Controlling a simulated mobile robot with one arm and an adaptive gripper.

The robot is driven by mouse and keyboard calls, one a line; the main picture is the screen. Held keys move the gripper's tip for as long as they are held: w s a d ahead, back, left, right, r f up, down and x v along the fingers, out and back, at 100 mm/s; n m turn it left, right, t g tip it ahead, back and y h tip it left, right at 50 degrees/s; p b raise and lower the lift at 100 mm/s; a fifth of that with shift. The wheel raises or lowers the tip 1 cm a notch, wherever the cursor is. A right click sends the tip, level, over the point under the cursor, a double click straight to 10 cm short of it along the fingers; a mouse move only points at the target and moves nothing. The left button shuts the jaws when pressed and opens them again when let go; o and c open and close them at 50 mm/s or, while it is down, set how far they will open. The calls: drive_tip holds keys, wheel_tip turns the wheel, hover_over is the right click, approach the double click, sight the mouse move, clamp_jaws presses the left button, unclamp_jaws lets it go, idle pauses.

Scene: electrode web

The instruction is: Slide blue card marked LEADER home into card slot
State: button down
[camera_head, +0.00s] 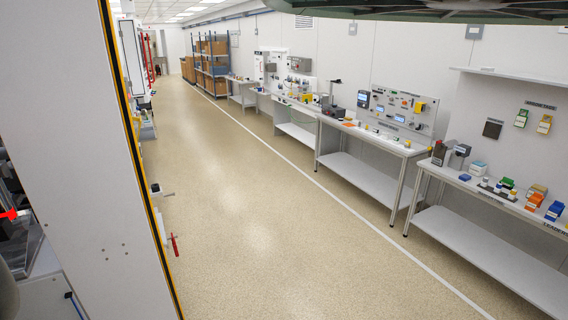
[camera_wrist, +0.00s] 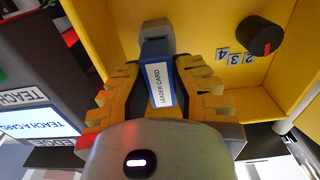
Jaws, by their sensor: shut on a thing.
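In the wrist view my gripper (camera_wrist: 158,66) is shut on the blue card (camera_wrist: 155,50), with one yellow stepped finger on each side. The card has a white label reading LEADER CARD, turned sideways in the picture. Its far end meets a grey block (camera_wrist: 153,28) on the yellow housing, which looks like the card slot. How deep the card sits in it cannot be told, and the opening is hidden. The gripper and this card are not seen in the head view.
A black knob (camera_wrist: 261,35) with numbers stands right of the card on the yellow housing (camera_wrist: 215,15). A lit TEACH A CARD screen (camera_wrist: 40,122) is at left. In the head view, a white panel (camera_head: 80,130) fills the left, benches (camera_head: 360,140) line the right, and the aisle is clear.

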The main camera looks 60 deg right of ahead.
drive_tip(key=shift+w+a, duration=0.15)
drive_tip(key=c, duration=0.9)
unclamp_jaws()
drive_tip(key=shift+o, duration=0.2)
drive_tip(key=v, duration=1.2)
idle(0.3)
